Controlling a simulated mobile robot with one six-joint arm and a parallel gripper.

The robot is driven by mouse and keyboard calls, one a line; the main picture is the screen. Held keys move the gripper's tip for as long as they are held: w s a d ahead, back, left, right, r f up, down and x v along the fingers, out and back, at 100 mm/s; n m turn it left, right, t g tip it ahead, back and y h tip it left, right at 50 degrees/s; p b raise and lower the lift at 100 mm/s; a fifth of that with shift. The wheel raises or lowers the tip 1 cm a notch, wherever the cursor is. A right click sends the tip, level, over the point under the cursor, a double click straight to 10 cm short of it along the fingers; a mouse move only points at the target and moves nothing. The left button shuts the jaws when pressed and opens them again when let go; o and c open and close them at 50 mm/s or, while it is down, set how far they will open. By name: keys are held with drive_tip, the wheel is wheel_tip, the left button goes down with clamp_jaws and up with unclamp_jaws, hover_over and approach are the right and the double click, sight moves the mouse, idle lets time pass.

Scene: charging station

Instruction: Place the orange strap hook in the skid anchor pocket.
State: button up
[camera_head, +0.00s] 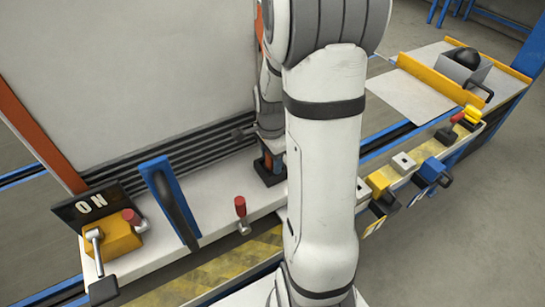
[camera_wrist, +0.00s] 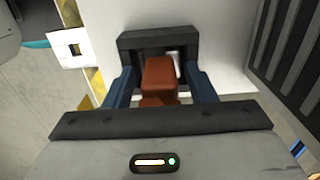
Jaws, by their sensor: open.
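The orange strap hook (camera_wrist: 159,74) shows in the wrist view as a blocky orange-brown piece between the two blue fingers of my gripper (camera_wrist: 160,86). The fingers are open on either side of it. The skid anchor pocket appears to be the dark square frame (camera_wrist: 152,40) just beyond the hook. The hook's far end overlaps the frame's opening, but I cannot tell how deep it sits. In the head view the dark pocket block (camera_head: 268,178) is on the white ledge, and my arm hides most of the gripper and hook.
Yellow and blue latches line the right. A large grey panel (camera_head: 130,70) rises behind.

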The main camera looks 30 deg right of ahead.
wheel_tip(320, 180, up, 12)
drive_tip(key=p, duration=0.3)
drive_tip(key=shift+r, duration=0.1)
drive_tip(key=s+a+r+n+t, duration=0.1)
drive_tip(key=s+a+r+n, duration=0.2)
drive_tip(key=s+a+n, duration=0.8)
drive_tip(key=s+n, duration=0.1)
drive_tip(key=n, duration=0.5)
drive_tip(key=shift+a+r+n+t, duration=0.3)
drive_tip(key=shift+a+r+t, duration=0.1)
drive_tip(key=shift+r, duration=0.1)
